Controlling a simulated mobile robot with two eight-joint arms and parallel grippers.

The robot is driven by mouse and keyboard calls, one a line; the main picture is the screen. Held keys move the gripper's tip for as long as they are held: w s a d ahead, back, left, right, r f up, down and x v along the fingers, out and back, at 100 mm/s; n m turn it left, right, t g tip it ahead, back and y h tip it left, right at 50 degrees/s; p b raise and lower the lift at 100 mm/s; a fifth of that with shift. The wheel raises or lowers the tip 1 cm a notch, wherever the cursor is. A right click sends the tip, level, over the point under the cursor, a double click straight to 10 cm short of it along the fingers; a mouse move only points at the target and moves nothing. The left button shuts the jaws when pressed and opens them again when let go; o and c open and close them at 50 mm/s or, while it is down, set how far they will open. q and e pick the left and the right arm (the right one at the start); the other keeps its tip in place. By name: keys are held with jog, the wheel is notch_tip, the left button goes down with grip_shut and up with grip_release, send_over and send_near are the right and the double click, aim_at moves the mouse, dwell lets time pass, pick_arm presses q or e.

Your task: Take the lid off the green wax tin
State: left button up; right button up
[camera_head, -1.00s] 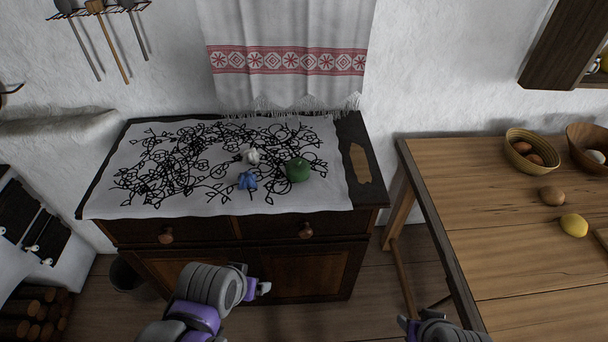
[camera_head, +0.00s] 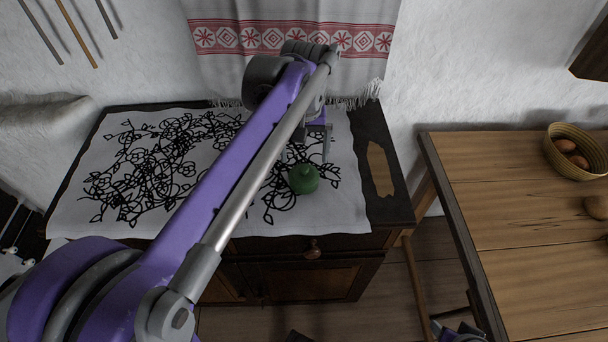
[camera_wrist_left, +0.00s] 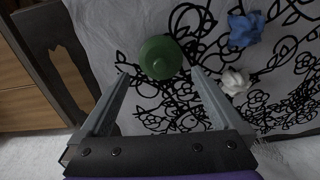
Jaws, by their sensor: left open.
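The green wax tin (camera_head: 304,180) stands upright on the white patterned cloth, round, with a small knob on top. It also shows in the left wrist view (camera_wrist_left: 160,58), just beyond the fingertips. The lid cannot be told apart from the body by colour. My left gripper (camera_head: 305,157) is open and empty above the cloth, pointing down at the tin. In the left wrist view its two fingers (camera_wrist_left: 161,76) are spread apart, with the tin roughly centred between their lines. Part of my right arm (camera_head: 458,332) shows at the bottom edge; its fingers are not clear.
A blue crumpled thing (camera_wrist_left: 245,28) and a white one (camera_wrist_left: 235,80) lie beside the tin; my left arm hides them in the head view. The cloth (camera_head: 95,215) covers a dark cabinet (camera_head: 390,200) against the wall. A wooden table (camera_head: 520,240) with a basket (camera_head: 575,155) stands right.

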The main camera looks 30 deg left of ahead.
aim_at(304, 168)
pick_arm(q)
jog(key=shift+w+a+f, duration=0.1)
jog(key=shift+f, duration=2.95)
jog(key=c, duration=1)
pick_arm(e)
jog(key=shift+f, duration=0.3)
pick_arm(q)
jog(key=shift+o, duration=0.2)
